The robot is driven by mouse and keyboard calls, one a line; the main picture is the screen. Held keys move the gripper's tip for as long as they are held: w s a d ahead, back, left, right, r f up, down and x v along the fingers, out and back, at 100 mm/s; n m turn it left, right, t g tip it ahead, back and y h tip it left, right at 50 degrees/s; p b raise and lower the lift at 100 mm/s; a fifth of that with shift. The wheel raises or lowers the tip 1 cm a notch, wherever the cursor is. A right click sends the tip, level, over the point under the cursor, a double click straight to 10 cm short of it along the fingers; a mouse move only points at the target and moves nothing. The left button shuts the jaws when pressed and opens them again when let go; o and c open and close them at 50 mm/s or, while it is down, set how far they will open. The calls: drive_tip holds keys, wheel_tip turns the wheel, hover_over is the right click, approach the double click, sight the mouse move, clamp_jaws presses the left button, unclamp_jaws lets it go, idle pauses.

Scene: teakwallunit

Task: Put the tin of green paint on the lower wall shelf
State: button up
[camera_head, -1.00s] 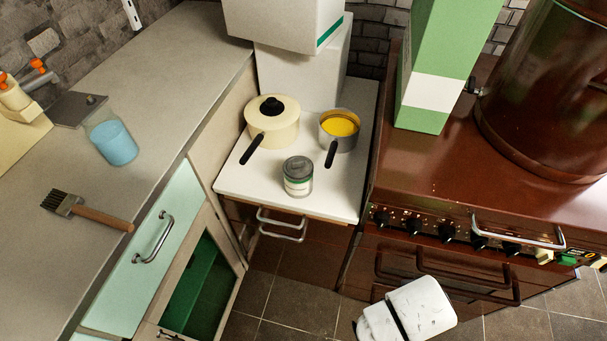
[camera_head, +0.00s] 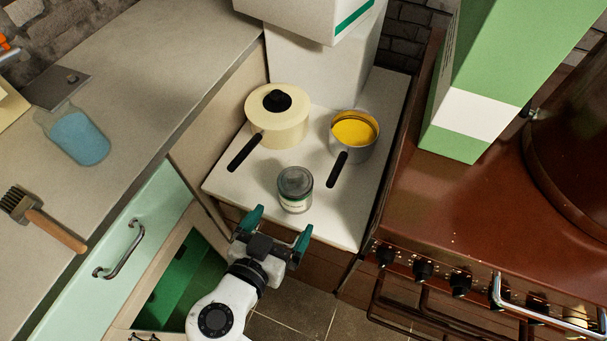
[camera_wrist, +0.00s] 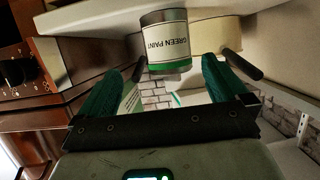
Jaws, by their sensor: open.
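The tin of green paint (camera_head: 295,190) is a small grey-lidded can with a white and green label. It stands upright near the front edge of a white worktop (camera_head: 331,221). In the wrist view the tin (camera_wrist: 165,42) shows its "GREEN PAINT" label, upside down, beyond the fingertips. My gripper (camera_head: 279,226) is open and empty, with teal fingers just in front of the tin; in the wrist view its fingers (camera_wrist: 172,68) are spread to either side of the tin. I cannot make out the lower wall shelf in these views.
A cream lidded pot (camera_head: 277,124) and a pan of yellow contents (camera_head: 355,132) stand behind the tin, handles pointing forward. A green and white box (camera_head: 466,120) stands on the brown stove (camera_head: 480,210) at right. A jar of blue liquid (camera_head: 80,139) and a brush (camera_head: 45,220) lie on the left counter.

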sight(291, 203)
drive_tip(key=x, duration=0.5)
drive_tip(key=shift+w+a, duration=0.1)
drive_tip(key=shift+w, duration=0.35)
drive_tip(key=shift+a+p+x, duration=0.15)
drive_tip(key=shift+p+x, duration=0.2)
drive_tip(key=shift+x, duration=0.9)
drive_tip(key=shift+a+p+x, duration=0.15)
drive_tip(key=shift+p+x, duration=0.2)
drive_tip(key=shift+x, duration=0.9)
drive_tip(key=c, duration=1.4)
